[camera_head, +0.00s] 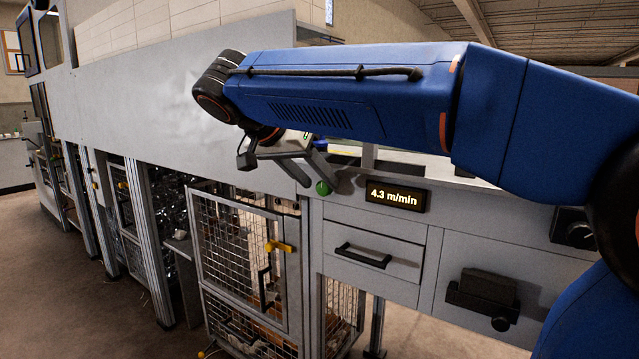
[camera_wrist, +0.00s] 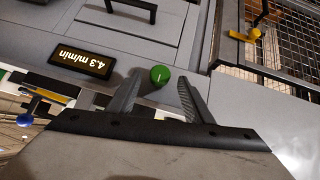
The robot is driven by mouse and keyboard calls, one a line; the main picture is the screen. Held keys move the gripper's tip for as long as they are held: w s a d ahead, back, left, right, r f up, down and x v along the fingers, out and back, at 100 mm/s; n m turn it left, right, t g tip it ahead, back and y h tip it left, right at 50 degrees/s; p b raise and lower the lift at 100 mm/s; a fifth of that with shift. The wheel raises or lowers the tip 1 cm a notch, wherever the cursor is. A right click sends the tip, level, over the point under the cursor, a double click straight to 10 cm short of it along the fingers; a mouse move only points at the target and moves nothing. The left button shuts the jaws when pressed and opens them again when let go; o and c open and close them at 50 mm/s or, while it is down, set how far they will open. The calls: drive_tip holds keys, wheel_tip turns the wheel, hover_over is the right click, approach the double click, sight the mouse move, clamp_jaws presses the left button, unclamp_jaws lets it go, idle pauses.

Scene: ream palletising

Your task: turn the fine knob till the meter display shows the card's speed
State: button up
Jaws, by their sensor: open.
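A round green knob (camera_head: 322,188) sits on the grey machine front, left of the meter display (camera_head: 394,196), which reads 4.3 m/min. In the wrist view the green knob (camera_wrist: 160,75) has a small pale mark on its face. The display (camera_wrist: 82,60) appears upside down there. My gripper (camera_head: 320,183) is open, its two fingers on either side of the knob. In the wrist view my gripper (camera_wrist: 160,80) shows a gap between each finger and the knob, and the jaws are empty. I cannot make out a speed card in either view.
A drawer with a black handle (camera_head: 363,255) lies below the display. A black dial (camera_head: 578,232) and a dark clamp-like fitting (camera_head: 482,295) are to the right. A wire-mesh door with a yellow latch (camera_head: 279,246) stands at lower left. A blue-knobbed part (camera_wrist: 25,120) is nearby.

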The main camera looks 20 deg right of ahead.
drive_tip(key=shift+x, duration=1)
drive_tip(key=c, duration=1.1)
drive_tip(key=shift+w+a+f+n+g+h, duration=0.1)
drive_tip(key=shift+w+a+n+g+h, duration=0.1)
drive_tip(key=shift+n+g+h, duration=0.4)
drive_tip(key=shift+w+f+n+g+h, duration=0.15)
drive_tip(key=shift+n+g+h, duration=0.75)
drive_tip(key=shift+g+h, duration=0.35)
